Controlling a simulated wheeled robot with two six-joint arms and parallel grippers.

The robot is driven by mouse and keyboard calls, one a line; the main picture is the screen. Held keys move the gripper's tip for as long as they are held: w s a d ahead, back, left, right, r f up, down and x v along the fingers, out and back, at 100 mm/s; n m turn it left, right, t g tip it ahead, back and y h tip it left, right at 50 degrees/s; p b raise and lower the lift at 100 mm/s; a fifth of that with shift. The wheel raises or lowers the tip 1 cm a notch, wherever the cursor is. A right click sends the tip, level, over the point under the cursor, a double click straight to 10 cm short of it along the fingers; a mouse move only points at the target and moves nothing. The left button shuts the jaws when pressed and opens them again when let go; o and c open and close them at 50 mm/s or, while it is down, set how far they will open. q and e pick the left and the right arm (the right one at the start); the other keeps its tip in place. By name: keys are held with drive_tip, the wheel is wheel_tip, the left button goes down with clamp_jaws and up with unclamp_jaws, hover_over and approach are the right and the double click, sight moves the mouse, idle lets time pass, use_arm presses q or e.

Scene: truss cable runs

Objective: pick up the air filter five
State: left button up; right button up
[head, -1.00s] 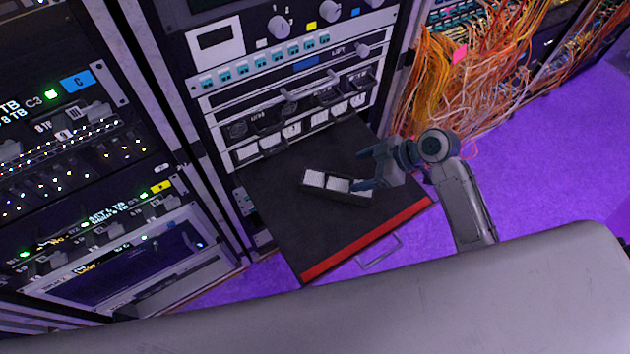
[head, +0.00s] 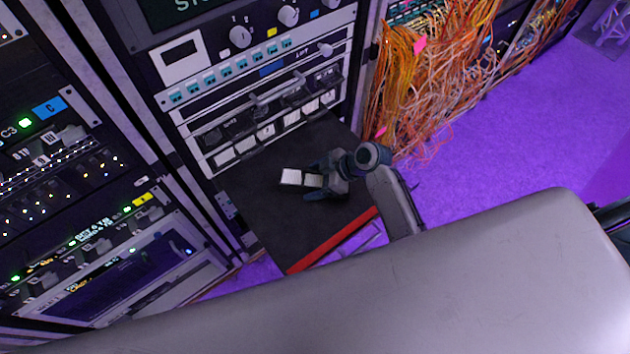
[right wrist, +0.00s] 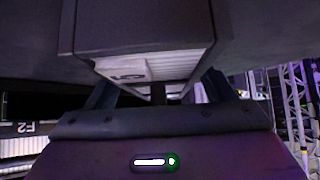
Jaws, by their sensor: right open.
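A white pleated air filter (right wrist: 170,66) with a tag that seems to read 5 sits in a dark holder (right wrist: 140,25) in the right wrist view. My right gripper (head: 314,183) is open at the block's right end, low over the drawer. In the right wrist view its fingers (right wrist: 158,92) stand apart on either side of the filter end; whether they touch it is unclear. My left gripper is out of view.
The drawer's red front edge (head: 331,241) and a metal handle lie near my arm. The rack unit with white slots (head: 266,131) stands behind the drawer. Loose orange cables (head: 425,85) hang at the right. Purple floor (head: 500,140) is clear further right.

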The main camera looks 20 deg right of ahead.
drive_tip(key=c, duration=1.3)
